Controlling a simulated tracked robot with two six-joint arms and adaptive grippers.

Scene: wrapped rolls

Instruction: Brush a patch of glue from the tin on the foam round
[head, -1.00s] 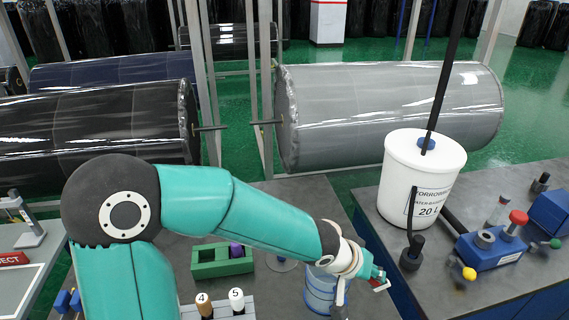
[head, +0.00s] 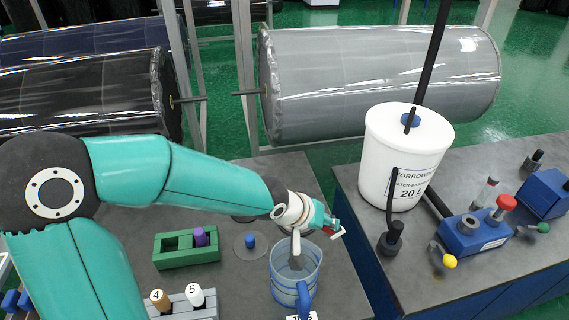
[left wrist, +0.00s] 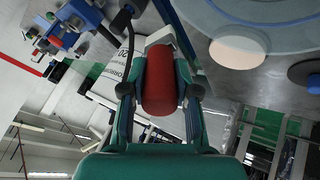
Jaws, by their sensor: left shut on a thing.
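My left gripper (head: 333,228) is shut on a red cylindrical piece (left wrist: 159,80), which fills the gap between its fingers in the left wrist view. I cannot tell whether this is a brush handle. The gripper is above the table, up and right of a clear blue jug (head: 283,288). A grey part hangs from the wrist in front of the jug. A flat grey disc with a blue knob (head: 250,242) lies left of the jug. The left wrist view shows a large blue-grey round (left wrist: 275,18) and a pale disc (left wrist: 237,52). I cannot tell which is the foam round or the tin. My right gripper is out of view.
A green block (head: 175,256) and a rack with numbered bottles (head: 195,297) are on the table. Wrapped rolls (head: 350,85) lie behind. A gap separates table and bench.

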